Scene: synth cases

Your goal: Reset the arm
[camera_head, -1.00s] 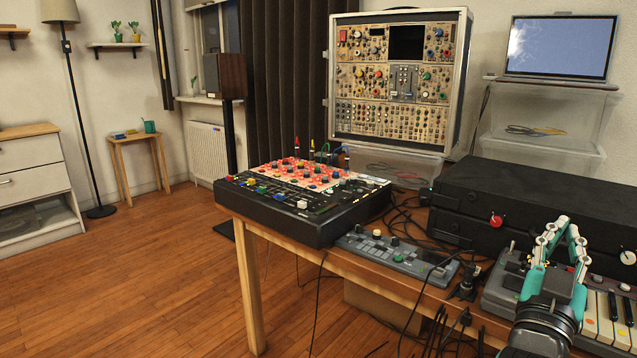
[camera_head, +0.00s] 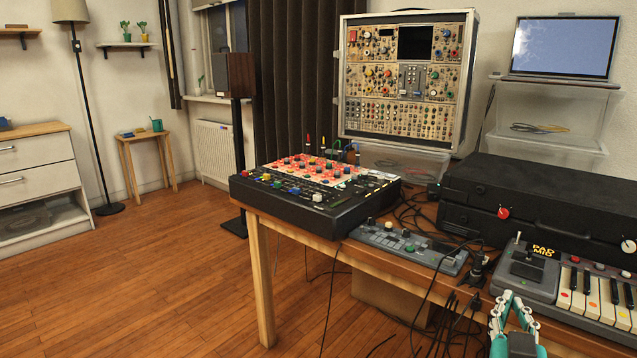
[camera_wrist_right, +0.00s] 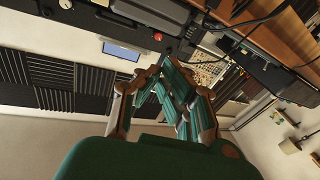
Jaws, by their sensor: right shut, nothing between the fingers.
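My right gripper (camera_head: 514,302) is at the bottom right of the head view, in front of the table edge and below the small keyboard (camera_head: 597,298). It is teal and grey, shut, and empty. In the right wrist view the same gripper (camera_wrist_right: 172,75) points up the picture with its fingers closed and nothing held. Most of the right arm is cut off by the lower edge of the head view. My left gripper is not in view.
The wooden table (camera_head: 337,258) carries a black mixer (camera_head: 300,207), a slim grey controller (camera_head: 410,247) and black cases (camera_head: 545,198). Loose cables hang near the gripper at the table's front edge. A modular synth case (camera_head: 408,85) stands behind. Wooden floor at left is free.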

